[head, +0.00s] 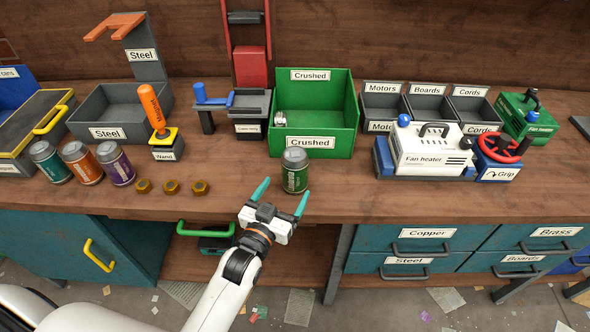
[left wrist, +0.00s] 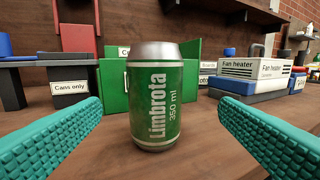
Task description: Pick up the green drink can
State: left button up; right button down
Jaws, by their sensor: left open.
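The green drink can (head: 295,172) stands upright on the workbench, in front of the green "Crushed" bin (head: 352,115). In the left wrist view the can (left wrist: 155,98) is centred, with "Limbrota 350 ml" on its side. My left gripper (head: 281,198) is open, with teal fingers pointing at the can. In the left wrist view its fingertips (left wrist: 160,115) are on either side of the can, with a gap on both sides. The can is just ahead of the fingers and is not gripped. My right gripper is not in view.
Other cans in teal (head: 50,162), orange (head: 83,163) and purple (head: 116,164) stand at the left, with brass nuts (head: 171,187) nearby. A white fan heater (head: 430,150) and a "Grip" device (head: 497,172) are at the right. Bare bench lies around the green can.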

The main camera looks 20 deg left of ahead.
aim_at(295, 170)
pick_arm(q)
jog(key=w, duration=0.3)
jog(key=shift+w+d, duration=0.15)
jog(key=shift+d, duration=0.05)
jog(key=w, duration=0.5)
jog(key=shift+w+f+p, duration=0.15)
jog(key=shift+f+p, duration=0.1)
jog(key=shift+p, duration=0.05)
jog(key=c, duration=1)
